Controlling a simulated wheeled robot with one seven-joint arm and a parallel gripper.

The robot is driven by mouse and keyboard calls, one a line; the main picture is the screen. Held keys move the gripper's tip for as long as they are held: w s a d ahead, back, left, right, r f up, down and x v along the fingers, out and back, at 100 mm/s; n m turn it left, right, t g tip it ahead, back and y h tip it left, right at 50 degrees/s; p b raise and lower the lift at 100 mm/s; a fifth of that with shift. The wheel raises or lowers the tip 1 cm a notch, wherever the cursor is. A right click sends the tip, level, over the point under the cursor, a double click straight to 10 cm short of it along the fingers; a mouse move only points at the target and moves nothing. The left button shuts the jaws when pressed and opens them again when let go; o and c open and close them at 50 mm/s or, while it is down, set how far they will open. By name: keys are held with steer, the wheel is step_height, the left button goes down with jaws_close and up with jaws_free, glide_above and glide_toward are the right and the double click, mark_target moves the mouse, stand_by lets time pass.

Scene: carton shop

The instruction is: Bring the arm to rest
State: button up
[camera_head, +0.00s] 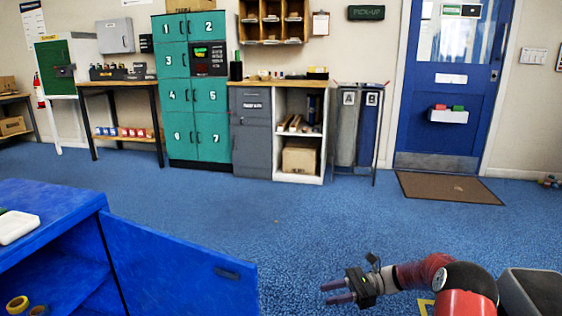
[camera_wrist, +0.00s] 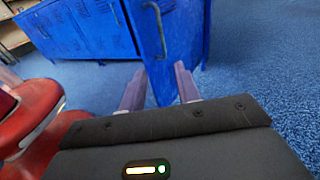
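My gripper (camera_head: 338,291) is at the lower middle right of the head view, above the blue carpet. Its two fingers point left and are spread apart with nothing between them. In the wrist view my gripper (camera_wrist: 157,88) shows its two purplish fingers apart and empty, with the blue cabinet ahead. The blue cabinet (camera_head: 48,207) stands at the lower left of the head view with its door (camera_head: 180,272) swung open. The door also shows in the wrist view (camera_wrist: 168,45), beyond the fingers. My gripper is apart from the door, to its right in the head view.
Tape rolls (camera_head: 18,305) lie inside the cabinet. A green locker block (camera_head: 193,90), a grey cabinet (camera_head: 250,130) and a white shelf (camera_head: 300,175) line the back wall. A blue door (camera_head: 440,60) with a brown mat (camera_head: 447,187) is at right. The carpet between is clear.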

steer(key=s+a+r+n+h, duration=0.2)
steer(key=s+r+n+h, duration=0.25)
steer(key=s+r, duration=0.2)
steer(key=s+a+r+n+h, duration=0.3)
steer(key=s+r+h, duration=0.3)
steer(key=s, duration=0.1)
steer(key=s+d+r+n+t+h, duration=0.2)
steer(key=s+d+n+t+h, duration=0.1)
steer(key=s, duration=0.6)
steer(key=s+d+r+n+t+h, duration=0.3)
steer(key=s+n+t, duration=0.2)
steer(key=s, duration=0.4)
steer(key=shift+s+r+t, duration=0.2)
steer(key=shift+s+t, duration=0.05)
steer(key=shift+t, duration=0.05)
steer(key=shift+a+h, duration=0.1)
steer(key=shift+h, duration=0.15)
